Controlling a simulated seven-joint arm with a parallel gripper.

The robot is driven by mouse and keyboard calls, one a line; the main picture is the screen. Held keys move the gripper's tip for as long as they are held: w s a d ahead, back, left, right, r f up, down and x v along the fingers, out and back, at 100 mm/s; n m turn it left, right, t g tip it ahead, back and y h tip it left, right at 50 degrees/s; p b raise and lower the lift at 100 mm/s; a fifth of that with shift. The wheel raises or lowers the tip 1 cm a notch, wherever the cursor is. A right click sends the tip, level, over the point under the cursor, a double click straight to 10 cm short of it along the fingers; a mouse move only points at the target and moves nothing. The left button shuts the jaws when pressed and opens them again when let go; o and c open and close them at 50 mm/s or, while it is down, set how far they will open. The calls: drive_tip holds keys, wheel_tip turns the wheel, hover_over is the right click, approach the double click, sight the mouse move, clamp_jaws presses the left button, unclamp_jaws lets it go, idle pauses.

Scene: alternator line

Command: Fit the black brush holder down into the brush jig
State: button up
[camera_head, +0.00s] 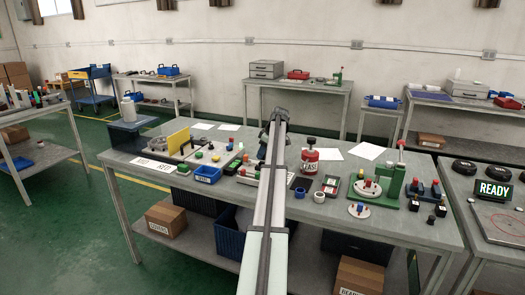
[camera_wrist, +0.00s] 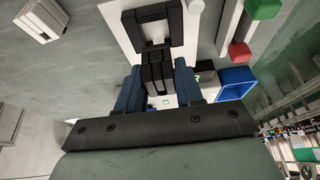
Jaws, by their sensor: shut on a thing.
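In the wrist view my gripper (camera_wrist: 159,72) has its two blue fingers closed on a black block, which I take to be the black brush holder (camera_wrist: 156,82). A black squared frame with a light opening (camera_wrist: 153,14) shows just beyond the block, over a white plate (camera_wrist: 118,22). I cannot tell whether this frame is part of the holder or of the brush jig, nor whether the block touches anything below. In the head view my arm runs up the middle over the table and hides most of the gripper and what it holds.
In the wrist view a blue bin (camera_wrist: 236,84), a red block (camera_wrist: 239,52) and a green block (camera_wrist: 263,8) lie right of the gripper.

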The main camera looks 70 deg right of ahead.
sight(264, 157)
drive_tip(key=shift+f, duration=1.95)
drive_tip(key=shift+f, duration=0.1)
drive_tip(key=o, duration=0.9)
drive_tip(key=shift+a, duration=0.1)
drive_tip(key=shift+o, duration=1.2)
drive_tip(key=shift+a+f, duration=0.1)
drive_tip(key=shift+f, duration=0.05)
drive_tip(key=shift+a, duration=0.1)
drive_tip(key=shift+s, duration=0.1)
drive_tip(key=v, duration=1.4)
drive_tip(key=shift+d+r, duration=0.3)
drive_tip(key=shift+d, duration=0.05)
drive_tip(key=shift+w, duration=0.25)
